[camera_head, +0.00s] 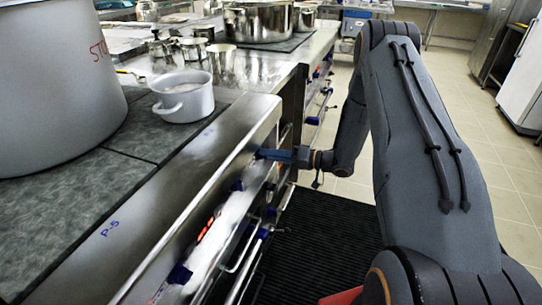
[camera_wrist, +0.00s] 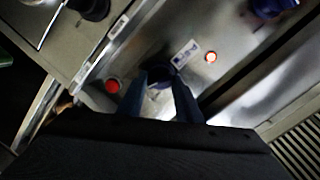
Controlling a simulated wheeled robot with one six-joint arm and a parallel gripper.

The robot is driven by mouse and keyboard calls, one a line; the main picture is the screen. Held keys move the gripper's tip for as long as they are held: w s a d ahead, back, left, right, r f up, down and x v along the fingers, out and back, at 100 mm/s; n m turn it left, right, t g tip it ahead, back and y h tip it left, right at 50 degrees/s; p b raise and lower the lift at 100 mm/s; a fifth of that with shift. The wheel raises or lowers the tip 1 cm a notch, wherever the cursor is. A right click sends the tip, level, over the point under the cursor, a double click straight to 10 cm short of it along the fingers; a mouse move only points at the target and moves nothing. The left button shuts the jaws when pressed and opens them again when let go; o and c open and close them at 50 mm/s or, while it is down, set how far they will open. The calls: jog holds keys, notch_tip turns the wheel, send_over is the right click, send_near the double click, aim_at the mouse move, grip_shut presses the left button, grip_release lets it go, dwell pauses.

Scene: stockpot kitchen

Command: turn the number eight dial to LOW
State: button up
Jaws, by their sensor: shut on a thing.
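My gripper (camera_head: 276,154) reaches from the right to the stove's steel front panel in the head view. In the wrist view my gripper (camera_wrist: 160,88) has its two blue fingers on either side of a dark blue dial (camera_wrist: 160,72), shut on it. The fingers and the dial's lower part overlap, so its pointer cannot be read. A small printed label (camera_wrist: 185,53) sits beside the dial. The number of the held dial is not legible. Other blue dials stick out along the panel, one in the middle (camera_head: 237,186) and one nearer (camera_head: 180,274).
A large grey stockpot (camera_head: 55,90) and a white pot (camera_head: 184,100) stand on the stovetop. A steel rail (camera_head: 215,185) runs along the front edge above the dials. A black mat (camera_head: 325,245) covers the floor below.

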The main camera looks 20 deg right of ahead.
jog(key=o, duration=1)
jog(key=shift+o, duration=0.2)
jog(key=f+v, duration=0.1)
jog(key=v, duration=0.6)
jog(key=shift+s+d+r+b, duration=0.3)
jog(key=shift+r, duration=0.25)
